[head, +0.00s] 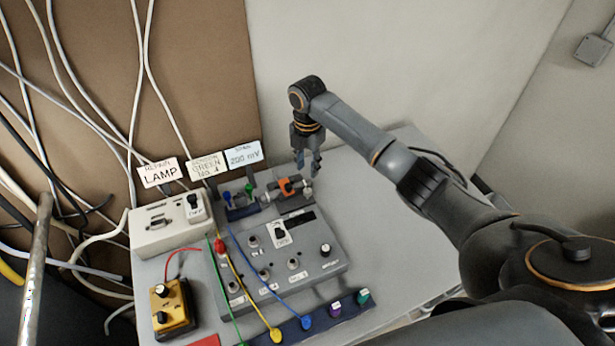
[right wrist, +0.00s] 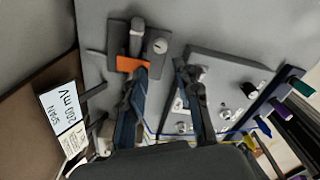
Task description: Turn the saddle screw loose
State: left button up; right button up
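The orange saddle (head: 287,186) sits on a dark holder at the back of the grey control box; it also shows in the right wrist view (right wrist: 131,64). A small round light-grey knob (right wrist: 160,45) stands beside it on the holder. I cannot tell for certain which part is the saddle screw. My right gripper (head: 308,171) points down just above the saddle's right end. In the right wrist view my right gripper (right wrist: 163,68) has its fingers clearly apart with nothing between them. The left finger overlaps the saddle in the picture; contact cannot be told. My left gripper is not in view.
The grey control box (head: 335,266) has knobs and coloured leads across it. A white lamp box (head: 155,238) and a yellow box (head: 172,305) stand to the left. Label cards (head: 243,155) stand behind. The grey table (head: 385,235) is clear at right.

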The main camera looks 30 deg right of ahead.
notch_tip(320, 180, up, 2)
jog(key=shift+r, duration=0.15)
dwell(0.5)
